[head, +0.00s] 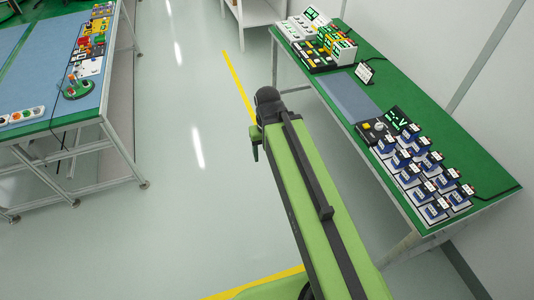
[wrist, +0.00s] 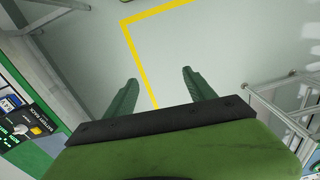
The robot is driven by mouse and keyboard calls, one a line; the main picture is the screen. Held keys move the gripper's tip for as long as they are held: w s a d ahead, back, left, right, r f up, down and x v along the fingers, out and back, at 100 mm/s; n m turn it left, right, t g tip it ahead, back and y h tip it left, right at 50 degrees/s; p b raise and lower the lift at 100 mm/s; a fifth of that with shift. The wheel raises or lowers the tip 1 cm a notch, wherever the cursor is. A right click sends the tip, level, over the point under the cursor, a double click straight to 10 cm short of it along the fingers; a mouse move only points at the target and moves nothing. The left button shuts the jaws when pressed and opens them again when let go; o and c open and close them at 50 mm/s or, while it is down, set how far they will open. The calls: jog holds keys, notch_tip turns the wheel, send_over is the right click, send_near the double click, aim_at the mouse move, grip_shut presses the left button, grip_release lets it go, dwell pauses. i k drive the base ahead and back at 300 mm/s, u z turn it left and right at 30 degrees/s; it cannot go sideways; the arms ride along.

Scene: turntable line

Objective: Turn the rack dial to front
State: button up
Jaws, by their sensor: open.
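The rack dial (head: 378,126) is a small pale knob on a dark control box at the near side of the right green table. It also shows in the wrist view as a light knob (wrist: 36,130) at the left edge, on a black panel lettered "BATTERY RACK" (wrist: 42,117). I cannot tell which mark the dial points to. My gripper (wrist: 159,77) is open and empty, its two green fingers pointing over bare floor. In the head view my gripper (head: 254,147) is mostly hidden by my arm, over the aisle to the left of the table and apart from the dial.
A yellow button (head: 366,125) sits beside the dial. A green-lit display (head: 401,120) stands behind, and several blue batteries (head: 402,158) fill the rack nearby. A blue-grey mat (head: 349,97) lies farther along. The left table (head: 75,120) holds other parts. The aisle floor (head: 185,180) is clear.

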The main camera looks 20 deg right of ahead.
aim_at(379, 126)
jog(key=z, duration=1.65)
